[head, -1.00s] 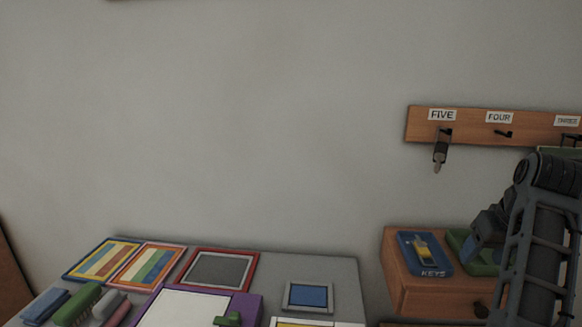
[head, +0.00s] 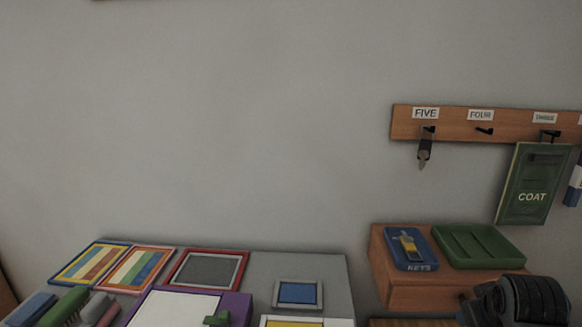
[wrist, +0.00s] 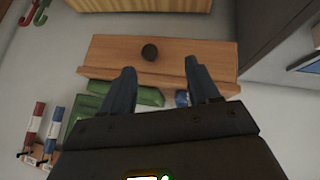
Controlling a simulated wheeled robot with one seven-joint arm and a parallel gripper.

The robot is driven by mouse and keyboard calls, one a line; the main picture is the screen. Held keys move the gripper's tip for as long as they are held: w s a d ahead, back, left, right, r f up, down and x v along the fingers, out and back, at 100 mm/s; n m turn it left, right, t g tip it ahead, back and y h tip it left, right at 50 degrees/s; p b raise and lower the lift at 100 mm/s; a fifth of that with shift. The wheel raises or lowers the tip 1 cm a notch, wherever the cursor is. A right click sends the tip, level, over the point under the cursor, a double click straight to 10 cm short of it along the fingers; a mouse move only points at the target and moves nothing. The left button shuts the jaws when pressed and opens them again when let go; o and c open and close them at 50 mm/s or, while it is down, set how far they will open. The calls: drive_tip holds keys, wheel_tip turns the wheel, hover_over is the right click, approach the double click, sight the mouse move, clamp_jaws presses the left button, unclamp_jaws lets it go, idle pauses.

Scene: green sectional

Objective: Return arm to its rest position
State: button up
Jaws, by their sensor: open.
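My gripper (wrist: 160,66) shows in the wrist view with its two fingers spread apart and nothing between them. Past the fingertips is the wooden drawer unit (wrist: 205,50) with a round dark knob (wrist: 149,52). In the head view, a dark part of my arm (head: 520,300) is low at the bottom right, in front of the drawer unit (head: 420,294). My fingers are not visible in the head view.
A blue KEYS tray (head: 390,256) and an empty green tray (head: 480,246) sit on the drawer unit. A hook rail (head: 455,127) above carries a key and a green COAT board (head: 530,185). A grey table (head: 335,290) with colored boards is left.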

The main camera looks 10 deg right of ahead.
drive_tip(key=s+a+f+n+t+y, duration=0.1)
drive_tip(key=s+a+f+n+t, duration=0.15)
drive_tip(key=s+a, duration=0.6)
drive_tip(key=s+a+f+n+t, duration=0.1)
drive_tip(key=s+a+f+t, duration=0.3)
drive_tip(key=s, duration=0.7)
drive_tip(key=s+a+r+t+y, duration=0.1)
drive_tip(key=s+a+r, duration=0.4)
drive_tip(key=s, duration=0.3)
drive_tip(key=s+a+r+m+t+y, duration=0.1)
drive_tip(key=s+a+r+y, duration=0.1)
drive_tip(key=s+a+r, duration=0.4)
drive_tip(key=shift+s+a+r+y, duration=0.25)
drive_tip(key=shift+s+r+y, duration=0.1)
drive_tip(key=shift+s, duration=0.5)
